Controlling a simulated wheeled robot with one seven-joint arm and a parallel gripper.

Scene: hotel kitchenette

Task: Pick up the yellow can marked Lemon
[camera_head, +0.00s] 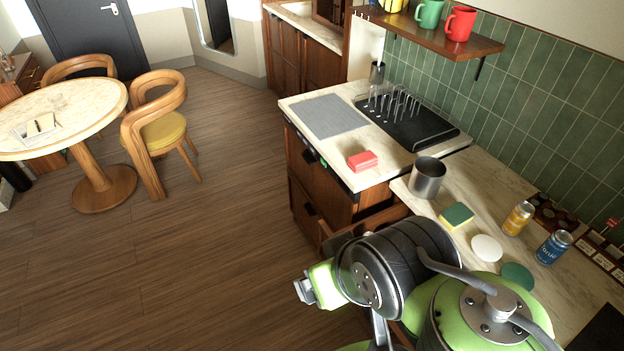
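The yellow can (518,218) stands upright on the pale marble counter, near the green tiled wall. It has a silver top, and its lettering is too small to read. My arm fills the lower middle and right of the view. A small grey part at the left end of my arm, which seems to be my gripper (303,291), is over the floor in front of the drawers. It is well to the left of the can and apart from it. Its fingers are too small and turned away to show their opening.
A blue can (554,247) stands just right of the yellow one. A white disc (486,248), a green disc (517,276), a sponge (456,216) and a metal canister (427,178) lie nearer or left. A wall shelf (440,34) holds mugs.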

